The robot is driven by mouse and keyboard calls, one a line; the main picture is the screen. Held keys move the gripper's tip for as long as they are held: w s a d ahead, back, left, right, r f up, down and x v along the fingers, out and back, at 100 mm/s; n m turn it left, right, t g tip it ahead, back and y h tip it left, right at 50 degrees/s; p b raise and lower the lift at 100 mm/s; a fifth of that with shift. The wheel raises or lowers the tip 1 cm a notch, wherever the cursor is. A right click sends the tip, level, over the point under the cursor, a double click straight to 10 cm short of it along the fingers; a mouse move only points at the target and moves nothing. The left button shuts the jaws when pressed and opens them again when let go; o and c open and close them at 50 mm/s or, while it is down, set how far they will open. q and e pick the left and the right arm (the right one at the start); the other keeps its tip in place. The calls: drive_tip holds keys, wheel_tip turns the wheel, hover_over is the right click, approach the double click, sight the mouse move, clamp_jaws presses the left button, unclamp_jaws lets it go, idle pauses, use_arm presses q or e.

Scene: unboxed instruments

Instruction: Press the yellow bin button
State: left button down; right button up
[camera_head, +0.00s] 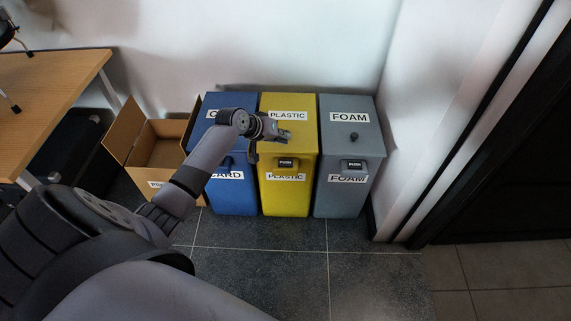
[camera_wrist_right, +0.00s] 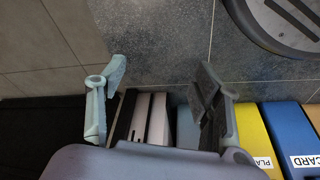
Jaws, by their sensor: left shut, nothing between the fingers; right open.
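The yellow bin (camera_head: 287,201), labelled PLASTIC, stands between the blue and grey bins in the head view. Its black PUSH button (camera_head: 286,163) is on the upper front. My left gripper (camera_head: 286,135) is shut and empty over the bin's lid, behind and above the button in the picture. It partly covers the lid; I see no contact with the button. In the right wrist view, my right gripper (camera_wrist_right: 162,78) is open and empty above the floor, and part of the yellow bin (camera_wrist_right: 252,127) shows at lower right.
The blue CARD bin (camera_head: 231,198) and grey FOAM bin (camera_head: 342,200) flank the yellow one. An open cardboard box (camera_head: 157,150) and wooden table (camera_head: 55,80) are at left. A wall and dark doorway stand at right. The tiled floor (camera_head: 290,270) in front is clear.

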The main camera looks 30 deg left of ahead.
sight(283, 161)
use_arm(q)
wheel_tip(283, 161, down, 3)
drive_tip(key=b, duration=0.3)
drive_tip(key=shift+f, duration=0.1)
use_arm(e)
drive_tip(key=w+v, duration=0.1)
drive_tip(key=v, duration=1)
use_arm(q)
wheel_tip(283, 161, down, 2)
drive_tip(key=b, duration=0.3)
drive_tip(key=shift+f, duration=0.1)
wheel_tip(283, 161, down, 2)
drive_tip(key=shift+f+b, duration=0.1)
drive_tip(key=shift+b, duration=0.45)
drive_tip(key=shift+f, duration=0.15)
use_arm(e)
drive_tip(key=w+a+r+t+y, duration=0.1)
drive_tip(key=w+a+r+t, duration=0.2)
drive_tip(key=w+t, duration=0.3)
drive_tip(key=shift+w+r, duration=0.15)
drive_tip(key=shift+w, duration=2.05)
use_arm(q)
drive_tip(key=shift+s+f, duration=0.1)
drive_tip(key=shift+f, duration=0.25)
use_arm(e)
drive_tip(key=shift+s, duration=0.2)
